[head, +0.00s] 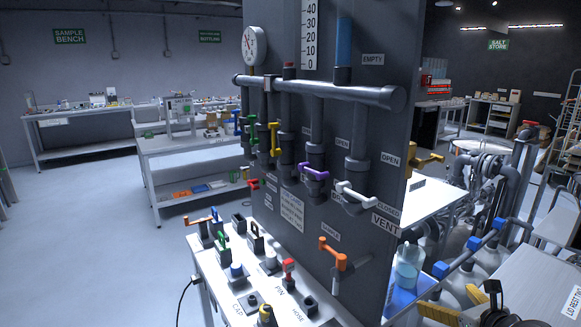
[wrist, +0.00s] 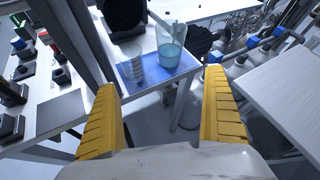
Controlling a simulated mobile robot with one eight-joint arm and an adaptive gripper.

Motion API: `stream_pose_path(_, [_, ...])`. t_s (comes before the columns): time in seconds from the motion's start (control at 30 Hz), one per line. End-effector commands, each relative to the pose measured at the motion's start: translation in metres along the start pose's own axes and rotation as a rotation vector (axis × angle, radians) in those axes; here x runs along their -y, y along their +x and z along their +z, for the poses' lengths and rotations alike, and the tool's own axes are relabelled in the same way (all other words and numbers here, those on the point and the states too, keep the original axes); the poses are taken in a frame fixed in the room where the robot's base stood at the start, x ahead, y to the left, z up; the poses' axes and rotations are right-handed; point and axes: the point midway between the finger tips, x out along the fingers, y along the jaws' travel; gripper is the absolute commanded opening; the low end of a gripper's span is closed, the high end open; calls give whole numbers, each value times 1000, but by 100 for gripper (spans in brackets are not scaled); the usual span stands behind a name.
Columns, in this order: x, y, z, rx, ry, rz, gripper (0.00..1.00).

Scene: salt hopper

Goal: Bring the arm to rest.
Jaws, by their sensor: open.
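My gripper (wrist: 164,117) shows in the wrist view as two yellow ribbed fingers set wide apart, with nothing between them. Beyond the fingertips, a clear beaker of pale blue liquid (wrist: 170,50) stands on a blue mat (wrist: 135,83) on a small table. Part of a yellow finger (head: 437,313) also shows at the bottom right of the head view, low beside the panel. The beaker also shows in the head view (head: 408,265), right of the panel's edge.
A dark panel (head: 365,130) carries a pipe manifold (head: 320,90) with several coloured valve handles. A white bench (head: 225,275) with caps and pins stands before it. Blue-handled pipes (head: 470,245) and a white table (head: 535,290) crowd the right. Open floor (head: 85,230) lies at left.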

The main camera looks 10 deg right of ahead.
Motion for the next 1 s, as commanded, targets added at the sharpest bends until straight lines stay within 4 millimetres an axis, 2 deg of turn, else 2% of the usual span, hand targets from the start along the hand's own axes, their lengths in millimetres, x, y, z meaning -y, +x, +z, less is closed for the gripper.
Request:
stream_pose_path(0.27, [-69, -4, 32, -72, -497, 130, 100])
stream_pose_path(0.43, [-131, -22, 51, -95, -972, 259, 100])
stream_pose_path(0.57, [-185, -51, 61, -76, -1466, 390, 100])
stream_pose_path(0.7, [-235, -94, 61, -3, -2049, 535, 100])
stream_pose_path(0.8, [-256, -123, 57, 66, -2410, 614, 100])
stream_pose_path(0.9, [-267, -144, 53, 131, -2682, 668, 100])
stream_pose_path(1.0, [-272, -156, 50, 171, -2837, 697, 100])
